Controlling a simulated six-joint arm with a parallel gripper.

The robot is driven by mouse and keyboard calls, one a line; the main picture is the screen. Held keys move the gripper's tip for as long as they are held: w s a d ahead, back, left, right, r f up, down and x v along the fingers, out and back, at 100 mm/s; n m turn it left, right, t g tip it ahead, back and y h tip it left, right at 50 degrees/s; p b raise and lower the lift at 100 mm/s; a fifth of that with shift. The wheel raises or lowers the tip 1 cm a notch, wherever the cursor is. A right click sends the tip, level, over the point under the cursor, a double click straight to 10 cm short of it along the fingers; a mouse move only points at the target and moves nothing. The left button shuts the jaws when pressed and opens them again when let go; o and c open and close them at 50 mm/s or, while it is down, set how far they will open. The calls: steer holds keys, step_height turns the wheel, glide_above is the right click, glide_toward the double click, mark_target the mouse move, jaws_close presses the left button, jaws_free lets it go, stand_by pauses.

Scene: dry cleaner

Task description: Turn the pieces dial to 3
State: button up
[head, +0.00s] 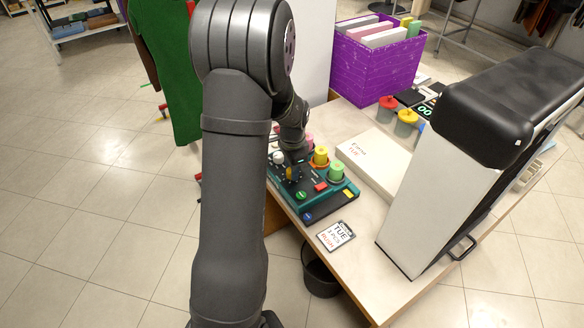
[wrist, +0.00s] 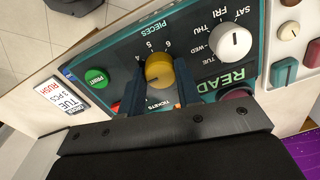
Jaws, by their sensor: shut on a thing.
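The pieces dial (wrist: 158,70) is a yellow knob on a teal and dark panel, and it also shows small in the head view (head: 290,174). The word PIECES and the numbers 4, 5 and 6 show beside it in the wrist view. Other numbers are hidden. I cannot tell clearly which number the dial points to. My gripper (wrist: 160,92) is shut on the dial, with one blue-grey finger on each side of it. In the head view my gripper is mostly hidden by my arm.
A white day knob (wrist: 230,41) and a green PRINT button (wrist: 96,77) flank the dial. A card (head: 336,236) reading TUE, 3 PCS, RUSH lies by the panel. Several coloured-lid pots, a white box (head: 372,160), a purple bin (head: 378,65) and a tall white-and-black machine (head: 440,185) crowd the counter.

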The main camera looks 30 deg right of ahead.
stand_by(0.5)
steer(key=o, duration=1)
steer(key=r, duration=1.7)
steer(key=shift+s+r, duration=0.25)
steer(key=shift+s, duration=0.05)
steer(key=shift+f, duration=0.1)
steer(key=f, duration=1.7)
steer(key=shift+w+f, duration=0.15)
steer(key=shift+w, duration=0.15)
